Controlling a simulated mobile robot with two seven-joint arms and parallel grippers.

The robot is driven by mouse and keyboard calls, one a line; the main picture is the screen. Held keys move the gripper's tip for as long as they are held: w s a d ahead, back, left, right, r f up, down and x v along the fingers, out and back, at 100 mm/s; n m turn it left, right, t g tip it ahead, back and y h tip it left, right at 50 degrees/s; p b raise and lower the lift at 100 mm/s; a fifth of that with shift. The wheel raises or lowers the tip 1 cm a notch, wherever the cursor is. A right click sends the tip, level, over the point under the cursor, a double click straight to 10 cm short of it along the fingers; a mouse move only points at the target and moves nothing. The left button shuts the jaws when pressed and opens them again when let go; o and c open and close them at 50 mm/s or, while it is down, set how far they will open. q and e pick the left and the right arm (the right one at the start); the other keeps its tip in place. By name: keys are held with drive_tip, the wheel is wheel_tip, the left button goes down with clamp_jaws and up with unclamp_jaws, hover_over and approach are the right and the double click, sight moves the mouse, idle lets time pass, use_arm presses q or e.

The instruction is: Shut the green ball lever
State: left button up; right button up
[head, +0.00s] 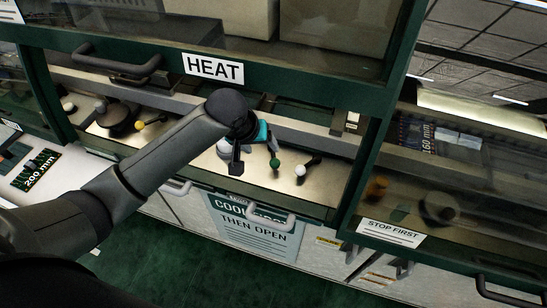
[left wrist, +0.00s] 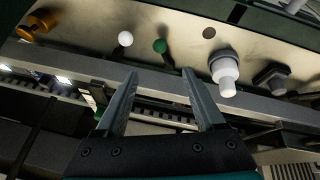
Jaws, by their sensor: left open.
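The green ball lever (head: 274,162) stands on the pale panel behind the opening under the HEAT sign. In the left wrist view its green ball (left wrist: 160,46) lies just beyond my fingertips, roughly midway between them. My left gripper (head: 254,156) reaches in from the left and is open; in the left wrist view its two fingers (left wrist: 163,73) are spread and empty. The gripper appears apart from the lever, close to its left in the head view. My right gripper is not in view.
A white ball lever (head: 300,170) stands just right of the green one. A white knob (left wrist: 225,75) and an orange knob (left wrist: 38,25) flank the levers in the wrist view. A yellow ball lever (head: 140,125) is farther left. The green frame and a handle (head: 115,65) are above.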

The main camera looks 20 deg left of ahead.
sight(274, 162)
use_arm(q)
drive_tip(key=b+x, duration=0.3)
drive_tip(key=x, duration=1.2)
clamp_jaws()
idle(0.5)
idle(0.9)
